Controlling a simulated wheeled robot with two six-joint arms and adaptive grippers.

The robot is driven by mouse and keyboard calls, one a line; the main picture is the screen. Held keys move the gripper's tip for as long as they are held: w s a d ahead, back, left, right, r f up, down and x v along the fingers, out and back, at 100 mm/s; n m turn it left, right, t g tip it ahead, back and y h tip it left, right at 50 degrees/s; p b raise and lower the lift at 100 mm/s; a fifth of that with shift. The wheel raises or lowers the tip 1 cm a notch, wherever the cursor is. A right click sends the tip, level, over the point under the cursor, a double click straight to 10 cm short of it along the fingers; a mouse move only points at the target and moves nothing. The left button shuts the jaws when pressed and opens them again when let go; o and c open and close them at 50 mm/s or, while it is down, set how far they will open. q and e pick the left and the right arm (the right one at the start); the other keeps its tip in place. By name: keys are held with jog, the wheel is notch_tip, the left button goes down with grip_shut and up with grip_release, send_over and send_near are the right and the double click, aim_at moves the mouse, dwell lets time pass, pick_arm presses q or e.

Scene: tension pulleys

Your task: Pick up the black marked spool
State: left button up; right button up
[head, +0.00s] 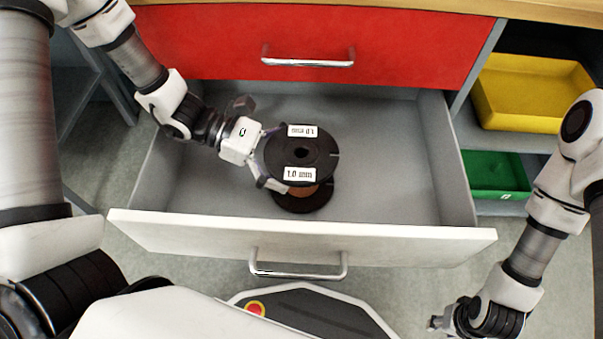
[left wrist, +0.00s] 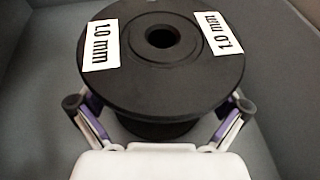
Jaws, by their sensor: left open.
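The black spool (head: 302,158) stands upright in the open drawer, with white "1.0 mm" labels on its top flange. A brown winding shows between its flanges. In the left wrist view the spool (left wrist: 160,85) fills the upper middle. My left gripper (head: 270,160) is at the spool's left side, open, with one finger on each side of it. The fingers (left wrist: 160,104) are low, near the level below the top flange; whether they touch the spool I cannot tell. My right gripper (head: 440,322) is at the lower right, outside the drawer, its jaws too small to read.
The grey drawer (head: 400,190) has a white front with a metal handle (head: 298,268). A red closed drawer (head: 400,45) is above it. A yellow bin (head: 530,92) and a green bin (head: 495,172) sit on shelves at the right. The drawer floor right of the spool is clear.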

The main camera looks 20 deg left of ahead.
pick_arm(q)
jog(key=c, duration=1.8)
